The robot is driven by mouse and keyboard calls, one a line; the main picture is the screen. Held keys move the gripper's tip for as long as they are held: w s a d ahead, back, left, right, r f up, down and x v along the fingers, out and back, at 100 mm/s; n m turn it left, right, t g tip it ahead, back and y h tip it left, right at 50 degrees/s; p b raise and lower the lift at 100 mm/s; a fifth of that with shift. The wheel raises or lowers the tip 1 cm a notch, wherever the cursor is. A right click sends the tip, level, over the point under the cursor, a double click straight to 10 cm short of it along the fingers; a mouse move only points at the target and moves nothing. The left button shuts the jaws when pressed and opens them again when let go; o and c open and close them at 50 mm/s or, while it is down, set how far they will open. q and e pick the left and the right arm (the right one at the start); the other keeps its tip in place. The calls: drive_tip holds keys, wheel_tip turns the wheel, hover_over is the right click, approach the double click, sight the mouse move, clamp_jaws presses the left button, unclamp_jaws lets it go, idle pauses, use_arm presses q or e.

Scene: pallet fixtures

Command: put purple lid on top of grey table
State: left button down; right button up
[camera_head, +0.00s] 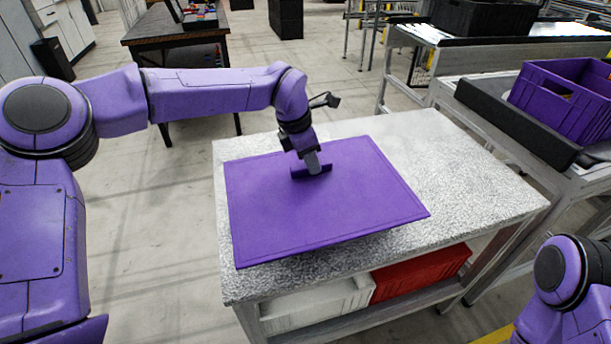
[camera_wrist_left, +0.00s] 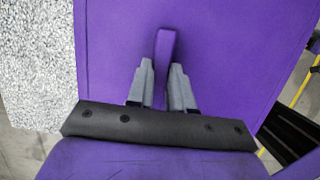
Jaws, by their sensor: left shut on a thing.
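The purple lid (camera_head: 340,205) is a flat rectangular panel with a raised handle on its upper face. It is over the grey table (camera_head: 445,160), a speckled grey top on a metal frame. I cannot tell whether the lid touches the top; its near edge shows a shadow under it. My left gripper (camera_head: 313,168) is shut on the lid's handle from above. In the left wrist view the grey fingers (camera_wrist_left: 162,85) close on both sides of the handle (camera_wrist_left: 165,55). My right gripper is not in view; only part of my right arm shows at the lower right.
A white bin (camera_head: 315,304) and a red bin (camera_head: 420,275) stand on the shelf under the table. A purple crate (camera_head: 565,100) and a black tray (camera_head: 515,120) are on the rack at right. The right part of the tabletop is clear.

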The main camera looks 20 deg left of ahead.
use_arm(q)
drive_tip(key=shift+s+a+f, duration=0.65)
drive_tip(key=shift+a+f, duration=0.05)
drive_tip(key=w+f, duration=0.1)
drive_tip(key=w+a+f, duration=0.1)
drive_tip(key=f, duration=0.1)
drive_tip(key=a+f, duration=0.1)
drive_tip(key=f, duration=0.1)
drive_tip(key=shift+w+p, duration=0.4)
wheel_tip(320, 180, down, 2)
drive_tip(key=shift+s+f, duration=0.1)
drive_tip(key=shift+f, duration=0.1)
drive_tip(key=shift+s+r, duration=0.1)
drive_tip(key=shift+s, duration=0.25)
drive_tip(key=shift+w+d, duration=0.1)
drive_tip(key=shift+w, duration=0.05)
drive_tip(key=c, duration=1)
unclamp_jaws()
drive_tip(key=shift+w+f, duration=0.1)
drive_tip(key=shift+f, duration=0.1)
drive_tip(key=shift+r, duration=0.15)
drive_tip(key=shift+r, duration=0.1)
